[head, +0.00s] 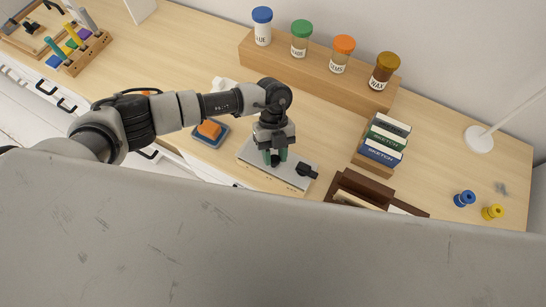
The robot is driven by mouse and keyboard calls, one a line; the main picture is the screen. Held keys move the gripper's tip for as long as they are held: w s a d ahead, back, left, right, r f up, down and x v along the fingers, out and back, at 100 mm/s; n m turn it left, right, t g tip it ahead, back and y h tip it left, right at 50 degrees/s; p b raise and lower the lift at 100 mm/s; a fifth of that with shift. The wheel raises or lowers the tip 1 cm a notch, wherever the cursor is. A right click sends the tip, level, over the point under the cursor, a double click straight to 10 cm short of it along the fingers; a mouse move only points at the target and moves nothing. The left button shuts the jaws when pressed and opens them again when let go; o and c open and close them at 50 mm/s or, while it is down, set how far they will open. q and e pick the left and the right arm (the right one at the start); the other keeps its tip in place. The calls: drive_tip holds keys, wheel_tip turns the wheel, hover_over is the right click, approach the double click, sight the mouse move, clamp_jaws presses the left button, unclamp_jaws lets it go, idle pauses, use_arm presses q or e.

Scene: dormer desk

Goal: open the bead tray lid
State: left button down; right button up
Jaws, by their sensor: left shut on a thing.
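A flat light-grey lid-like plate (296,178), which I take for the bead tray lid, lies near the desk's front edge. A black fitting (307,172) sits on its right part. My left gripper (275,160) points down over the plate's middle, its green fingertips shut on a small dark part there that looks like a knob. The fingers hide most of that part. The plate looks flat, not clearly raised, and no beads show. My right gripper is not in view.
A blue tray with an orange block (209,129) lies just left. A wooden rack of capped jars (318,72) stands behind. Sketch boxes (384,143) and a dark brown box (361,188) stand right. Blue (464,198) and yellow spools (492,212) lie far right. A large grey surface hides the front.

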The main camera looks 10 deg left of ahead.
sight(278, 159)
use_arm(q)
drive_tip(key=g+b, duration=0.1)
drive_tip(key=w+g+b, duration=0.1)
drive_tip(key=w+r+g+b, duration=0.1)
drive_tip(key=b, duration=0.1)
drive_tip(key=shift+w+d+n+g+y, duration=0.2)
drive_tip(key=shift+d+n+g+y, duration=0.1)
drive_tip(key=shift+d+y, duration=0.1)
drive_tip(key=shift+w+r+g+b, duration=0.15)
drive_tip(key=shift+r+g+b, duration=0.1)
drive_tip(key=shift+g+b, duration=0.15)
drive_tip(key=shift+r, duration=0.1)
drive_tip(key=c, duration=0.8)
unclamp_jaws()
drive_tip(key=shift+w, duration=0.1)
